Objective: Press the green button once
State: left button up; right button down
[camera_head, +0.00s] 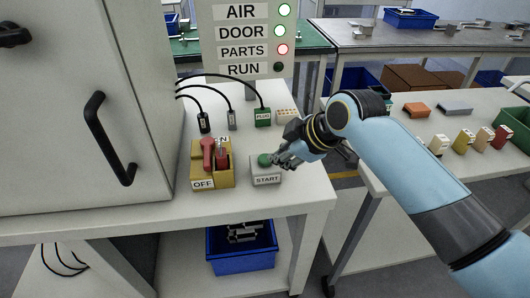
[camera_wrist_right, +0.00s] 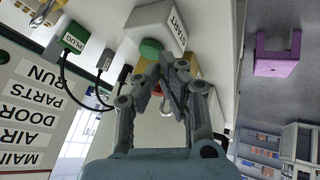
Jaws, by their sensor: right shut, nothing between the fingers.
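The green button (camera_head: 264,159) sits on top of a light grey box labelled START (camera_head: 266,179), on the white table. In the right wrist view, the green button (camera_wrist_right: 151,48) shows just beyond my fingertips, on the START box (camera_wrist_right: 160,22). My right gripper (camera_head: 276,160) is shut and empty, its fingertips at the right side of the button. In the wrist view my right gripper (camera_wrist_right: 174,62) overlaps the button's edge; I cannot tell if it touches. My left gripper is not in view.
A yellow switch box (camera_head: 212,178) marked OFF with red levers stands left of the START box. A green plug (camera_head: 262,117) with a black cable stands behind. The status panel (camera_head: 243,40) shows AIR and DOOR lit green, PARTS red, RUN dark. A grey cabinet (camera_head: 60,130) fills the left.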

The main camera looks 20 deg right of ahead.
jog(key=w+a+r+n+t+y, duration=0.1)
jog(key=w+r+n, duration=0.2)
jog(key=w+r, duration=0.2)
notch_tip(320, 180, up, 3)
jog(key=shift+w+a+r+n+p, duration=0.1)
jog(key=shift+w+a+n+p, duration=0.1)
jog(key=shift+a+n+p, duration=0.15)
jog(key=b, duration=0.8)
send_over(263, 159)
notch_tip(263, 159, down, 8)
jog(key=shift+s+r, duration=0.1)
jog(key=shift+r, duration=0.15)
jog(key=shift+f, duration=0.7)
jog(key=shift+f, duration=0.4)
